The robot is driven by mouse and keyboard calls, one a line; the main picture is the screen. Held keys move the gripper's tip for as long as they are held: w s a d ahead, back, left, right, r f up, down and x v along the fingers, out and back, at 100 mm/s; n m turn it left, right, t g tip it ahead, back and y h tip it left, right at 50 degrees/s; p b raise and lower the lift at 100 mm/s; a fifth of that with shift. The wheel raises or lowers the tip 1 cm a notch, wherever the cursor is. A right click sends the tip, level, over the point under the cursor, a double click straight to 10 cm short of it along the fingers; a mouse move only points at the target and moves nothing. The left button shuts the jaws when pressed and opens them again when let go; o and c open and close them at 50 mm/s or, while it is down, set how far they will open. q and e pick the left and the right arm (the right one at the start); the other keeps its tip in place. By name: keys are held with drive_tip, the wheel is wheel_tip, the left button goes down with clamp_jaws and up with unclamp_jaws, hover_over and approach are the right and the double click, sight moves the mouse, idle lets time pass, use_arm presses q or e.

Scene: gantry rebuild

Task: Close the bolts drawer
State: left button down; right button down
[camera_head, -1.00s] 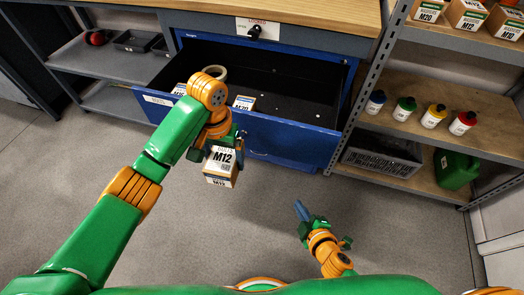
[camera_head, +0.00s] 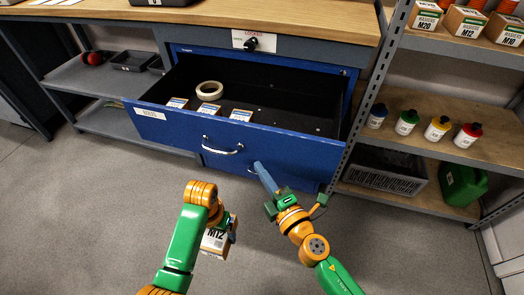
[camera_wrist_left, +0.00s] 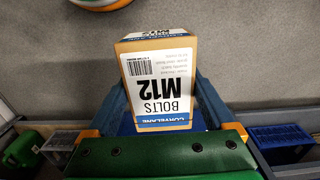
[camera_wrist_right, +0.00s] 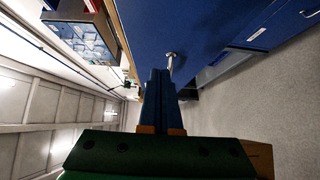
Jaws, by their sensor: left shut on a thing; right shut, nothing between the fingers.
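The blue bolts drawer (camera_head: 290,150) is pulled out below the bench top, with a white label and a metal handle (camera_head: 222,148) on its front. Three small boxes (camera_head: 209,108) and a pale tape roll (camera_head: 209,90) lie inside. My left gripper (camera_head: 228,230) is shut on a BOLTS M12 box (camera_wrist_left: 160,85), held in front of and below the drawer. My right gripper (camera_head: 260,168) is shut and empty, its fingertips close to the drawer front, right of the handle. The right wrist view shows its fingers (camera_wrist_right: 157,95) near a handle (camera_wrist_right: 171,63); I cannot tell whether they touch.
A shelf rack (camera_head: 400,160) on the right holds bottles, boxes, a grey crate (camera_head: 388,170) and a green can (camera_head: 461,184). Shelves (camera_head: 110,75) stand left. The floor in front is clear.

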use_arm(q)
drive_tip(key=shift+f+b, duration=0.25)
drive_tip(key=shift+b, duration=0.1)
use_arm(e)
drive_tip(key=w, duration=0.5)
drive_tip(key=shift+w, duration=0.15)
drive_tip(key=shift+w+d, duration=0.2)
drive_tip(key=shift+w, duration=0.15)
